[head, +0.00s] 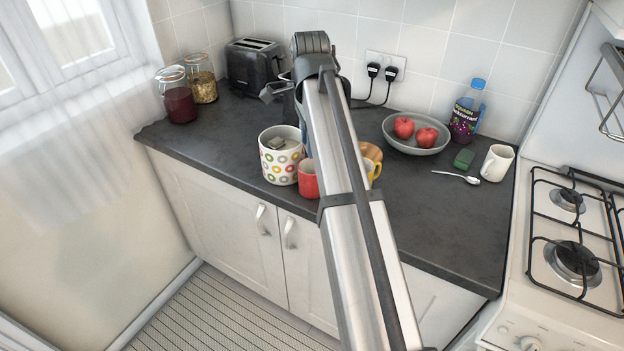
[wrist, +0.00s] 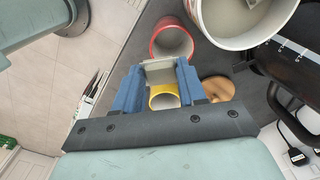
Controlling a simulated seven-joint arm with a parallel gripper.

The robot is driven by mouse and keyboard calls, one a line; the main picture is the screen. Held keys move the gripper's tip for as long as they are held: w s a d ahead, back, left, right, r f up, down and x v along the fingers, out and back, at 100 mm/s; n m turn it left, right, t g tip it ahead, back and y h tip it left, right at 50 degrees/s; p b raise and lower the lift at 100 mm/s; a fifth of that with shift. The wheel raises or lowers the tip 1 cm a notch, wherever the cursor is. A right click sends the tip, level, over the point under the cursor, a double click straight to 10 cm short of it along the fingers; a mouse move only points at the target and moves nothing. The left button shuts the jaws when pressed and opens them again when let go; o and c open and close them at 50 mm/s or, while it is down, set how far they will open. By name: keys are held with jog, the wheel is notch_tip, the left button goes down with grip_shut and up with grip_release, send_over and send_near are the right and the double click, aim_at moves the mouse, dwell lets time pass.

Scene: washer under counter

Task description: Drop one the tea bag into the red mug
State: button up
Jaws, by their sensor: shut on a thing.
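In the wrist view, my gripper (wrist: 158,78) is shut on a pale grey-green tea bag (wrist: 158,66), which shows between its blue fingers. The open-topped red mug (wrist: 172,42) is just beyond the fingertips in that view; the tea bag appears outside its rim, and their height difference is unclear. In the head view the red mug (head: 307,181) stands on the counter, partly hidden behind my arm. My gripper is largely hidden there too. A white canister with coloured rings (head: 281,172) stands left of the red mug, with a greenish item (head: 273,143) in its opening.
A yellow mug (head: 374,169) stands right of the red mug, beside a round wooden item (wrist: 217,88). A bowl of red apples (head: 405,145), a white mug (head: 497,163), a spoon (head: 466,178) and a green item (head: 464,159) are farther right. The front counter is bare.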

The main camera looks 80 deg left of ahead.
jog(key=shift+f, duration=0.15)
jog(key=o, duration=1.1)
jog(key=shift+r, duration=3.75)
